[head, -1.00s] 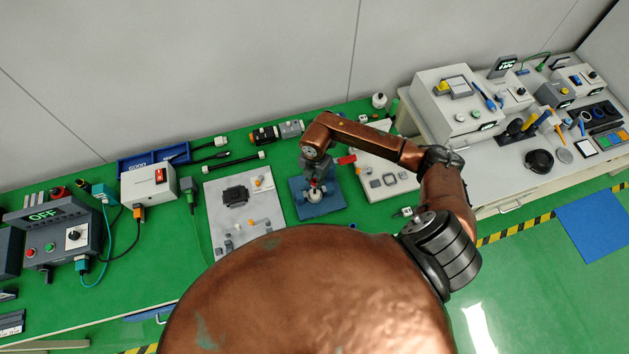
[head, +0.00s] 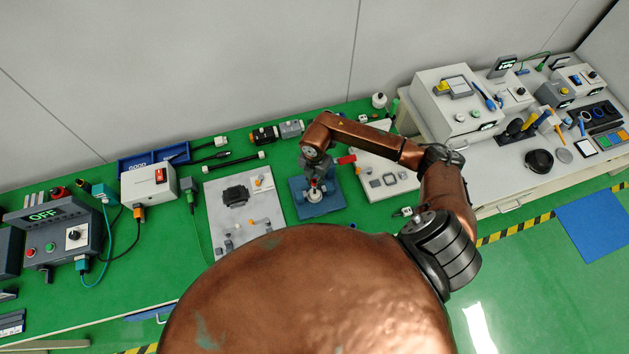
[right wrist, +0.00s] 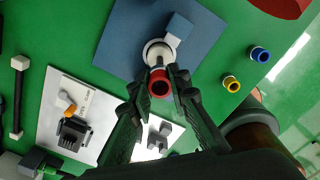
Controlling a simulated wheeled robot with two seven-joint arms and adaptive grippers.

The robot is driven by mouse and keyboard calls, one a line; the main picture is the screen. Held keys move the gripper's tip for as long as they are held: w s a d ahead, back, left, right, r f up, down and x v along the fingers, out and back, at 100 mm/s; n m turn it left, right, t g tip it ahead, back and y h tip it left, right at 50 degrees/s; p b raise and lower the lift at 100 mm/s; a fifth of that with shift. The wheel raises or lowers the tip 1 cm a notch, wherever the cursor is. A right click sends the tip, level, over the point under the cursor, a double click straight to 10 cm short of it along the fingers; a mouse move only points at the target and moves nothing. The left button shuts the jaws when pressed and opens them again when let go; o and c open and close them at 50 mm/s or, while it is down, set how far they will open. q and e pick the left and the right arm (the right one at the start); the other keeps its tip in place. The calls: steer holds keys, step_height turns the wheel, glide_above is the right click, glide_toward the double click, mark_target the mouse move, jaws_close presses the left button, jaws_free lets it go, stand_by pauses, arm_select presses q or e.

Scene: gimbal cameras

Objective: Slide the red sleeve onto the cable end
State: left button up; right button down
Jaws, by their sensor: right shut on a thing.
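The red sleeve (right wrist: 159,86) is a short ring with a dark bore, pinched between the fingertips of my right gripper (right wrist: 158,88) in the right wrist view. Just beyond it is a white round holder (right wrist: 154,50) with a blue-grey block (right wrist: 179,27), on a blue plate (right wrist: 118,42). The sleeve overlaps the holder's edge in this view, and I cannot tell whether it is around a cable end. In the head view my right gripper (head: 316,167) points down over the holder (head: 314,195) on the blue plate (head: 332,206). My left gripper is not in view.
A yellow sleeve (right wrist: 231,84) and a blue sleeve (right wrist: 260,54) stand on the green bench beside the plate. A light board with small parts (head: 214,187) lies left of the plate, another (head: 402,186) right of it. A white box (head: 149,184) stands farther left.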

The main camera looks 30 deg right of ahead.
mark_target(315, 189)
steer(key=shift+f+b, duration=2.2)
steer(key=shift+f, duration=0.95)
steer(key=c, duration=1.7)
jaws_free()
steer(key=shift+c, duration=0.2)
steer(key=shift+r, duration=0.2)
step_height(315, 189, up, 12)
steer(key=shift+f, duration=0.15)
